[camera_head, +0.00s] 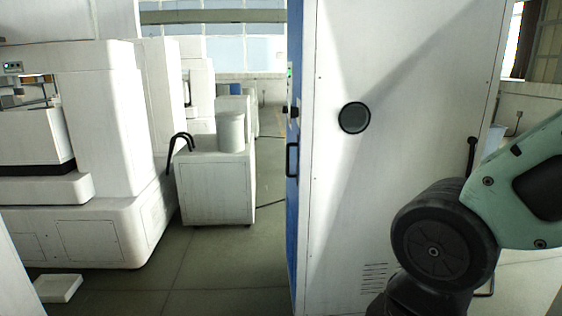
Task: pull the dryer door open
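A tall white cabinet (405,60) stands close in front of me, right of centre. I cannot tell for sure that it is the dryer. Its left side is a narrow blue face (293,215), seen almost edge-on. A black bar handle (291,160) sits on this blue face at mid-height. No gap shows along the blue face, but the steep angle makes it hard to tell. A round dark disc (354,117) is on the cabinet's white side. My green and black arm shows at the right, in front of the cabinet's lower right part. My gripper is not in view.
A large white machine (80,225) fills the left. A white box-shaped unit (215,190) with a cylinder (230,132) on top stands behind the aisle. A white block (57,288) lies on the floor at lower left. The grey floor (215,265) left of the cabinet is clear.

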